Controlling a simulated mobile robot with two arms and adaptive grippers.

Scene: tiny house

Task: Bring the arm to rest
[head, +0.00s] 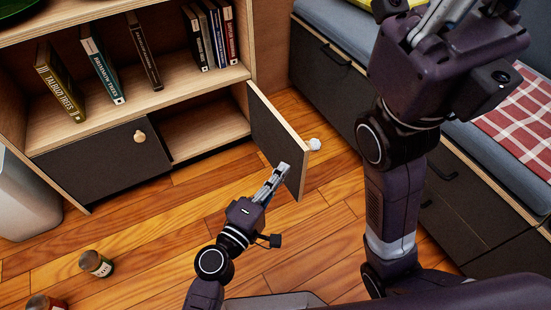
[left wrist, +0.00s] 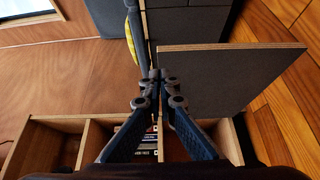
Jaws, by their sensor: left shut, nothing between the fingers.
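My left gripper (head: 279,173) is shut and empty in the head view, held above the wood floor in front of the open cabinet door (head: 274,138). In the picture its fingertips overlap the door's lower edge; I cannot tell whether they touch. In the left wrist view its fingers (left wrist: 155,76) meet at the tips, with the dark door panel (left wrist: 220,80) to their right. My right arm stands raised at the right of the head view. Its gripper (head: 440,18) is cut off by the top edge, so its jaws cannot be judged.
A bookshelf (head: 190,104) with several books stands behind the door. A bench with drawers (head: 325,75) lies at the right. A round white knob (head: 315,144) shows beside the door. Two jars (head: 97,264) (head: 45,302) are on the floor at lower left, near a grey bin (head: 25,200).

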